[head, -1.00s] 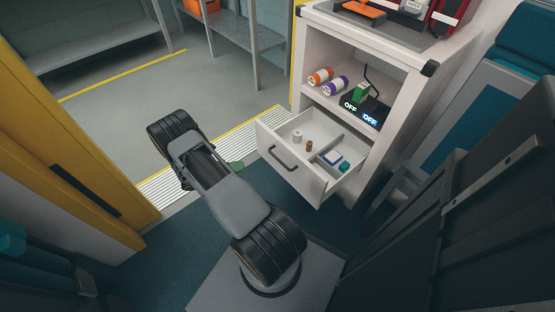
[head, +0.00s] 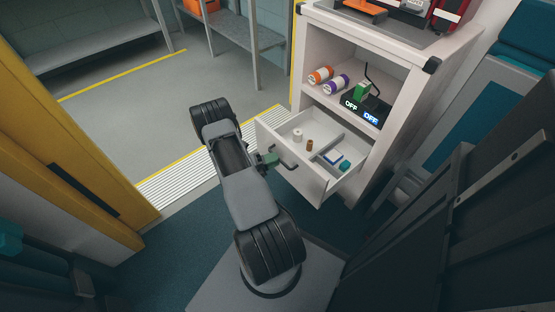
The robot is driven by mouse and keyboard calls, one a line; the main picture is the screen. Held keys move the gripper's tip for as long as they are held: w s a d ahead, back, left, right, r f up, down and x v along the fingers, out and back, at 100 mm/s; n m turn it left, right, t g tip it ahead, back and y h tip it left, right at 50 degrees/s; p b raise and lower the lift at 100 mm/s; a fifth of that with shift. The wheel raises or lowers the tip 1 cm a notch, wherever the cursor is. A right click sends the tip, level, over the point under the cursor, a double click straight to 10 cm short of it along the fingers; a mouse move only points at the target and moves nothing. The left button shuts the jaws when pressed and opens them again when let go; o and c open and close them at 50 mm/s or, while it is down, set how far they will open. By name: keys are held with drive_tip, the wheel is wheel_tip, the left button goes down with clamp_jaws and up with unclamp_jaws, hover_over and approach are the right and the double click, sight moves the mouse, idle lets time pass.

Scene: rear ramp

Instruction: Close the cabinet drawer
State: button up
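The white cabinet (head: 400,140) stands right of centre with its drawer (head: 308,185) pulled out toward me. The drawer has a dark bar handle (head: 291,163) on its front. Inside lie a white roll (head: 297,135), a small brown bottle (head: 309,145) and small blue and green items (head: 333,156). My gripper (head: 269,158) shows as a small dark and greenish shape beside the left part of the drawer front, close to the handle's left end. I cannot tell whether it touches. Its fingers are mostly hidden and too small to read.
The shelf above the drawer holds orange and purple rolls (head: 335,84) and dark boxes reading OFF (head: 370,118). A yellow-edged doorway (head: 80,150) is at left, with a ribbed sill (head: 180,180). A dark panel (head: 440,230) stands at right.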

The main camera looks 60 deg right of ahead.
drive_tip(key=shift+x, duration=1)
clamp_jaws()
